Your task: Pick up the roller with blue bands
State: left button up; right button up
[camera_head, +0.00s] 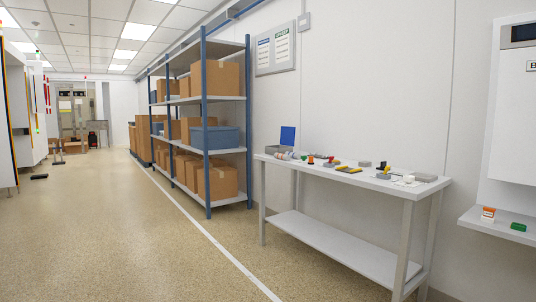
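A white workbench (345,180) with a lower shelf stands against the right wall. Small parts lie on its top. Near its left end is a cluster of small cylinder-like parts (284,155); they are too small for me to tell whether one is a roller with blue bands. A blue upright panel (288,136) stands behind them. Neither of my grippers is in view.
A blue-framed shelving unit (207,120) with cardboard boxes (222,182) and a blue-grey bin (215,137) stands left of the workbench. Another white bench (500,222) is at the far right. The floor (110,235) in front and to the left is clear.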

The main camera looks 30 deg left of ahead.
aim_at(293, 155)
jog(key=i+j+u, duration=0.15)
jog(key=i+j, duration=0.2)
jog(key=i+j+u, duration=0.1)
jog(key=i+j, duration=0.15)
jog(key=i, duration=0.3)
jog(key=i+j+u, duration=0.15)
jog(key=i, duration=0.3)
jog(key=i+j+u, duration=0.1)
jog(key=i+j, duration=0.2)
jog(key=i, duration=0.15)
jog(key=i+j+u, duration=0.15)
jog(key=i, duration=0.35)
jog(key=i+j+z, duration=0.15)
jog(key=i+j, duration=0.1)
jog(key=i, duration=0.1)
